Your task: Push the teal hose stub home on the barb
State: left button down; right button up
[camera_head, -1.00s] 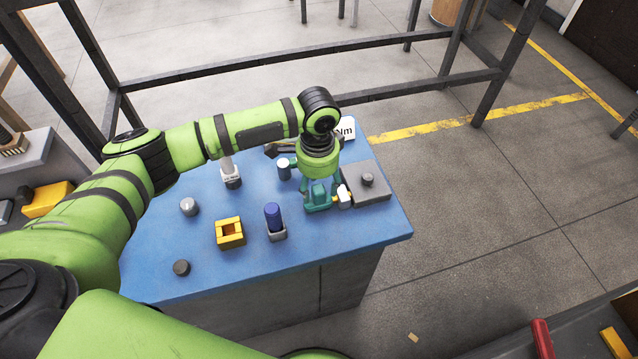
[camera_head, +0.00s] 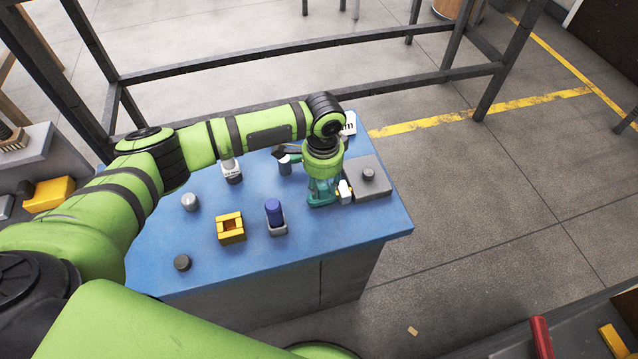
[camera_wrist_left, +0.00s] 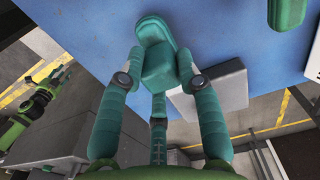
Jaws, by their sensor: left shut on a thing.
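The teal hose stub (camera_head: 318,202) is a blocky teal piece near the right side of the blue table. My left gripper (camera_head: 324,186) points down at it and is shut on it. In the left wrist view the stub (camera_wrist_left: 155,42) sits between the two teal fingers (camera_wrist_left: 160,76), its rounded end reaching past them. A small white fitting (camera_head: 345,190), which seems to be the barb, juts from a grey block (camera_head: 372,188) just right of the stub. The fingers hide part of the joint, so I cannot tell how far the stub is on it.
A grey-blue cylinder (camera_head: 285,166) and a white-labelled bottle (camera_head: 232,174) stand behind. The table's front right is clear.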

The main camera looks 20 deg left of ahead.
pick_arm(q)
jog(key=shift+w+d, duration=0.8)
jog(key=shift+d, duration=0.3)
jog(key=shift+w+d, duration=0.15)
jog(key=shift+d, duration=0.1)
jog(key=c, duration=0.9)
grip_release()
pick_arm(e)
jog(key=shift+w+a+f, duration=0.15)
jog(key=shift+w+f, duration=0.1)
jog(key=shift+w, duration=0.4)
pick_arm(q)
notch_tip(320, 180, up, 12)
jog(key=shift+r, duration=0.1)
pick_arm(e)
jog(key=shift+s, duration=0.15)
